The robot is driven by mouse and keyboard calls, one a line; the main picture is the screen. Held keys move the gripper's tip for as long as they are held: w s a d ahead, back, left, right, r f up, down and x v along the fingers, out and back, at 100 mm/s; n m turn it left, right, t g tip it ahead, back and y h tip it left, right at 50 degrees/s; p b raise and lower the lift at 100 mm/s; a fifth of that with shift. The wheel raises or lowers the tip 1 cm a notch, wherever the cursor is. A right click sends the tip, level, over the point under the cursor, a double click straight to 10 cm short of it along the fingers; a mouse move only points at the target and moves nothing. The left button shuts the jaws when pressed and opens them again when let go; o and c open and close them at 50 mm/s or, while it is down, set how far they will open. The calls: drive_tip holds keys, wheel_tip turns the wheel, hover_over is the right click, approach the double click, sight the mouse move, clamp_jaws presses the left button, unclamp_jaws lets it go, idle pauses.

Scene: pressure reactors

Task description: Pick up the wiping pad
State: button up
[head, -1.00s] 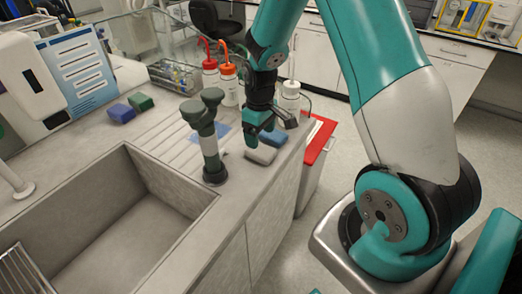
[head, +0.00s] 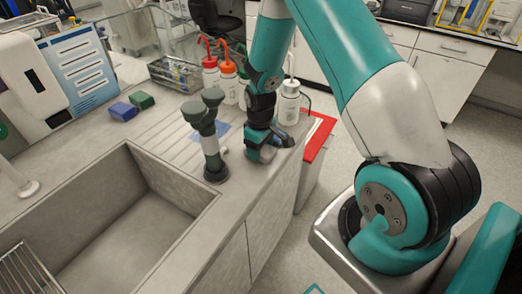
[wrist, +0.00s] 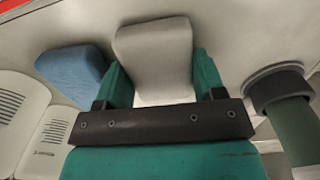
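A light grey wiping pad (wrist: 155,50) lies between my gripper's two fingers in the wrist view. My gripper (wrist: 162,80) has one finger along each side of it, with almost no gap showing. I cannot tell whether the fingers press on it. In the head view my gripper (head: 259,158) is down at the counter, by its right edge, and hides the grey pad. A blue pad (wrist: 72,68) lies just left of the grey one in the wrist view.
A dark green twin-headed fixture (head: 209,135) stands close left of my gripper. Wash bottles (head: 289,102) stand behind it. A sink (head: 130,215) opens at left front. A blue block (head: 123,111) and a green block (head: 142,100) lie further back. A red-topped bin (head: 318,138) is beside the counter.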

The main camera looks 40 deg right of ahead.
drive_tip(key=shift+r, duration=0.1)
wheel_tip(320, 180, up, 20)
drive_tip(key=b, duration=0.1)
drive_tip(key=shift+b, duration=0.4)
drive_tip(key=shift+o, duration=0.2)
